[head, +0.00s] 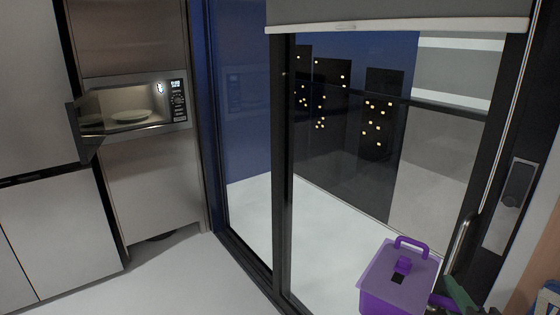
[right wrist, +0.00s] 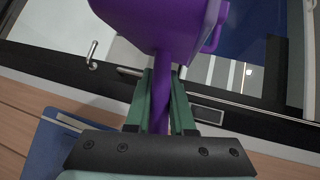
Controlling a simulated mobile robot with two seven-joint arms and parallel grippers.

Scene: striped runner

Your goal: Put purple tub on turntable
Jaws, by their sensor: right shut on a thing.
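The purple tub (head: 395,275) has a lid with a knob and loop handles and is at the lower right of the head view. It also fills the top of the right wrist view (right wrist: 165,20). My right gripper (head: 458,300) is shut on the tub's purple handle, with a green finger on each side of it in the right wrist view (right wrist: 161,95). The turntable (head: 130,116) is a pale round plate inside the lit microwave at the left, far from the tub. It looks empty. My left gripper is out of view.
The microwave (head: 178,105) is built into a steel cabinet, its door (head: 88,130) swung open to the left. A fridge-like unit (head: 50,235) stands left. A glass sliding door (head: 345,150) with dark frames lies behind the tub. The floor (head: 190,275) between is clear.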

